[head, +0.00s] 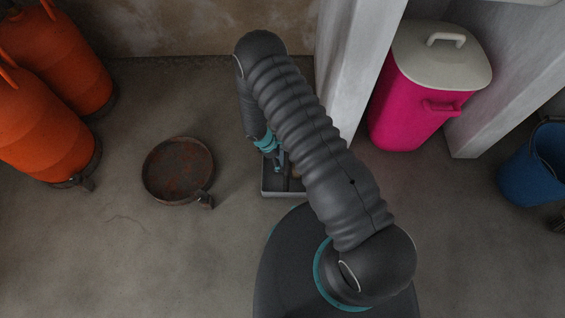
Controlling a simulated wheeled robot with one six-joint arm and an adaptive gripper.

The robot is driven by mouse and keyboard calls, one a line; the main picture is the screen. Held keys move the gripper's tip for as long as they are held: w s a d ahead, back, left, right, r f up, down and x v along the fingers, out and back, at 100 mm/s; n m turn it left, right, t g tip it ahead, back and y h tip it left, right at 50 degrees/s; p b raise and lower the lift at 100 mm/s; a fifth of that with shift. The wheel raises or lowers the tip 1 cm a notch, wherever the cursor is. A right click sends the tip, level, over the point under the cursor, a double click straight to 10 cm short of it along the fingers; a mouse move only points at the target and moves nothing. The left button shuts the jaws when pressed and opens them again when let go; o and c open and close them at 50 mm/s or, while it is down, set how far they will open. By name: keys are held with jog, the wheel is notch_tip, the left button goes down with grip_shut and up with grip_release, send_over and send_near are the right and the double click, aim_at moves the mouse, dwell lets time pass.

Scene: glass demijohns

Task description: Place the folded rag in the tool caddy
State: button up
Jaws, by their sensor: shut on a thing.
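My gripper (279,166) points down over a grey open box, the tool caddy (283,194), on the floor just in front of my base. Its fingers are shut, and my arm covers much of them. The folded rag cannot be made out clearly; the thing between the fingers is largely hidden. A small brownish patch shows beside the fingertips inside the caddy outline, too small to name. My arm hides the caddy's right side and much of its inside. I cannot tell whether the held thing touches the caddy.
A rusty round pan (178,171) lies on the floor to the left. A white pillar (352,65) rises behind the arm. A pink bin (415,105) and a blue bucket (535,165) are at right.

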aim_at(282, 163)
notch_tip(282, 163, down, 4)
jog(key=shift+r, duration=0.2)
jog(key=shift+d+f, duration=0.2)
jog(key=shift+f+b, duration=0.25)
jog(key=shift+b, duration=0.05)
jog(key=o, duration=0.8)
jog(key=shift+c, duration=0.2)
jog(key=shift+r, duration=0.1)
